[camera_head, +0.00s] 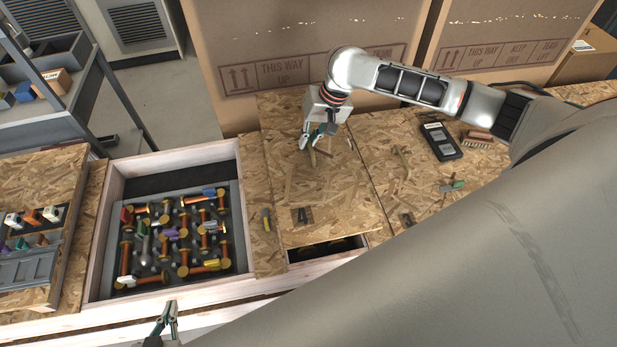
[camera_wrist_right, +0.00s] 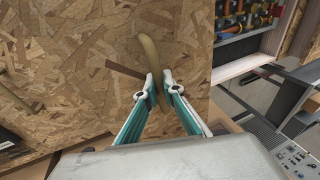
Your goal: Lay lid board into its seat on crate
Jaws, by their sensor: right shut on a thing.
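The lid board (camera_head: 345,195) is a speckled wood-chip panel with a bent tan handle, over the right part of the crate (camera_head: 175,292). A dark strip of opening (camera_head: 330,250) shows at its front edge. My right gripper (camera_head: 316,142) is shut on the handle near the board's far part. In the right wrist view, the fingertips close around the curved handle (camera_wrist_right: 151,52), with the board (camera_wrist_right: 90,50) behind it. I cannot tell whether the board rests flat or is slightly raised. My left gripper (camera_head: 168,318) is low at the front edge; its finger gap is unclear.
The crate's open bay (camera_head: 140,240) holds many orange, purple and silver parts. A dark device (camera_head: 440,140) and a brush (camera_head: 477,139) lie on the right panel. Cardboard boxes (camera_head: 300,50) stand close behind. A shelf rack (camera_head: 90,95) stands at left.

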